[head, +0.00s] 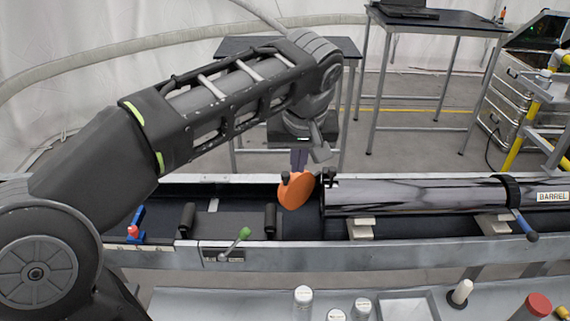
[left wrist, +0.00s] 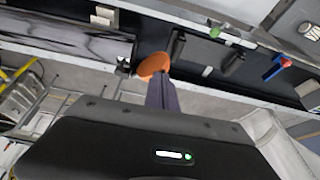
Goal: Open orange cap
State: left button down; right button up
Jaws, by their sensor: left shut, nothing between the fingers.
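The orange cap (head: 296,191) is a round disc at the left end of the dark metal barrel (head: 420,196). It stands tilted and apart from the barrel's end, with a dark knob at its edge. My left gripper (head: 299,160) hangs just above and behind the cap, its fingers pointing down and closed together. In the left wrist view the closed fingers (left wrist: 161,92) end at the cap (left wrist: 154,65) and cover part of it; I cannot tell whether they touch it. My right gripper is not in view.
The barrel rests on pale supports (head: 361,228) in a long trough (head: 300,245). A green-knobbed lever (head: 244,234) and a red and blue clamp (head: 135,228) sit left of it. White bottles (head: 303,296) stand on the front bench. Dark tables (head: 440,18) stand behind.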

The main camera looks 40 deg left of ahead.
pick_arm(q)
jog(key=s+n, duration=0.1)
jog(key=p, duration=0.2)
send_near(298, 183)
notch_tip(298, 183, down, 4)
jog(key=s+a, duration=0.1)
jog(key=s, duration=0.2)
jog(key=shift+w+a+r, duration=0.15)
jog(key=shift+w+a, duration=0.2)
jog(key=shift+a, duration=0.1)
jog(key=shift+a, duration=0.15)
